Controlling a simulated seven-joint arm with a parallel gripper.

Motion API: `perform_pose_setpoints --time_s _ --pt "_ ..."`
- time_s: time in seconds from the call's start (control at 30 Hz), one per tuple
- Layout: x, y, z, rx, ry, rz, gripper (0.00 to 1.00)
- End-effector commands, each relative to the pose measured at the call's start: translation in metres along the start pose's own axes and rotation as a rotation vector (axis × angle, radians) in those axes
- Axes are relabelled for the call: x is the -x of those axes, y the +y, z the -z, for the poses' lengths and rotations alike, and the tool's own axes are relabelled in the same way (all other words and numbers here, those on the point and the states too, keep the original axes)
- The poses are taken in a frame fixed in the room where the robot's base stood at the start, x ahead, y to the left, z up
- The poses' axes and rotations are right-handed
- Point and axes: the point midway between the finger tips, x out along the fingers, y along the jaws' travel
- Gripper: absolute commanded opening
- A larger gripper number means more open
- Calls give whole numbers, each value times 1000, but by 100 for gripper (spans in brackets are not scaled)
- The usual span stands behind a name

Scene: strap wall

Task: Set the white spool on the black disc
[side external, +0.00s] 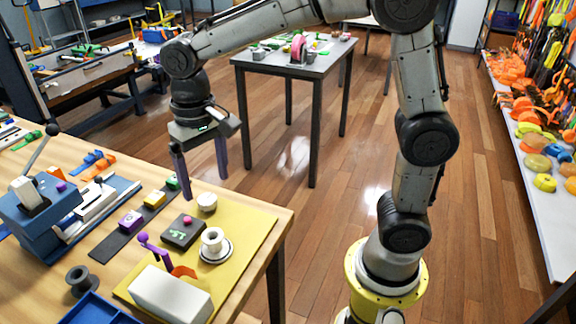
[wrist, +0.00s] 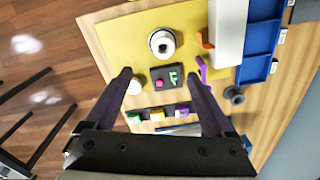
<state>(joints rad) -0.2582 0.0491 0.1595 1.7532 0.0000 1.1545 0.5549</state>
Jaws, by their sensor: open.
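The white spool (side external: 213,240) stands upright on the yellow mat's right part, with a dark rim of the black disc (side external: 216,260) showing around its base. My gripper (side external: 204,187) is open and empty, raised above the table behind the spool. In the wrist view its fingertips (wrist: 158,75) are wide apart, and the spool lies beyond them, not between them.
A black box with a pink knob (side external: 184,231) and a small white round piece (side external: 207,201) are near the spool. A purple lever (side external: 152,246), orange piece and white block (side external: 171,294) stand in front. A dark spool (side external: 80,280) and blue tray (side external: 98,310) are left.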

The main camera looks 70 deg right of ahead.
Motion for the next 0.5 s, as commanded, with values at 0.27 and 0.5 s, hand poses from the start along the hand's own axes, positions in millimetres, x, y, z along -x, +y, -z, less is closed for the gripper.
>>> perform_pose_setpoints --time_s 0.27,0.5 --pt "40 75 -62 118 194 74 88" --pt "35 125 -123 234 378 80 88"
